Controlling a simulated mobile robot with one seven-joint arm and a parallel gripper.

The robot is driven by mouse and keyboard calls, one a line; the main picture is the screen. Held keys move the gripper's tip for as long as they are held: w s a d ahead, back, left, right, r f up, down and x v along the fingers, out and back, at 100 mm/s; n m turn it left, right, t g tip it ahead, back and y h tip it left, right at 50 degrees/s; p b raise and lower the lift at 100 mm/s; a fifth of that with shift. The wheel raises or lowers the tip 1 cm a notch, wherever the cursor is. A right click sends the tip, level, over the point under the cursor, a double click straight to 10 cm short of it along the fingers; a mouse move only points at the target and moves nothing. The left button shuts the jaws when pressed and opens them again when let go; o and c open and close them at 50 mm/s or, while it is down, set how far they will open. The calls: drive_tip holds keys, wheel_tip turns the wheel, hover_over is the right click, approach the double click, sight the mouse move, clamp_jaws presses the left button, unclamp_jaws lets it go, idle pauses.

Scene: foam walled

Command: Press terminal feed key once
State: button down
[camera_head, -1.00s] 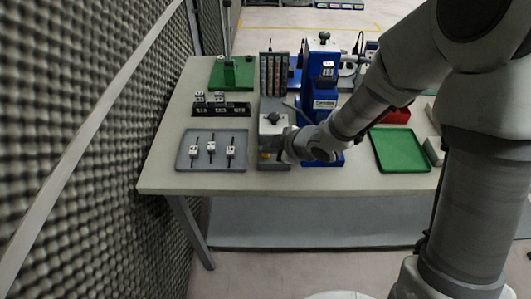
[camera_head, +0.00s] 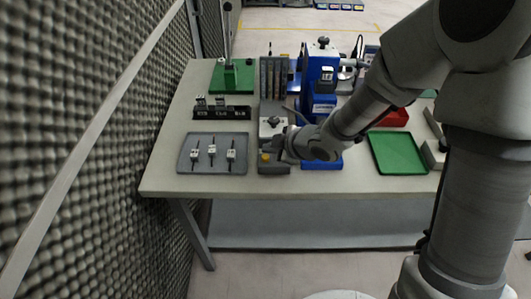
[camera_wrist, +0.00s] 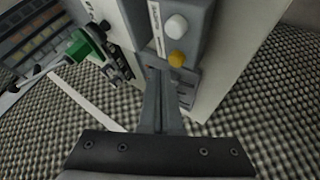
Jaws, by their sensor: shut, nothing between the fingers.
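A small grey control box (camera_head: 275,169) stands at the table's front edge in the head view. A yellow button (camera_head: 265,157) shows on it. In the wrist view a grey panel (camera_wrist: 202,22) carries a white button (camera_wrist: 176,26) and a yellow button (camera_wrist: 177,58), with a small printed label beside them. The print is too blurred to tell which is the feed key. My gripper (camera_wrist: 157,72) is shut and empty, its tips just beside the yellow button; contact cannot be told. In the head view my gripper (camera_head: 279,149) is just right of the yellow button.
A grey tray (camera_head: 184,166) with several small parts lies left of the box. A blue press (camera_head: 318,80) stands behind my wrist. A green tray (camera_head: 398,154) and a red bin (camera_head: 397,117) are to the right. A foam wall (camera_head: 80,130) bounds the left.

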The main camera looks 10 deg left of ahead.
wheel_tip(320, 180, up, 5)
drive_tip(key=p, duration=0.4)
drive_tip(key=shift+p, duration=0.35)
idle(0.7)
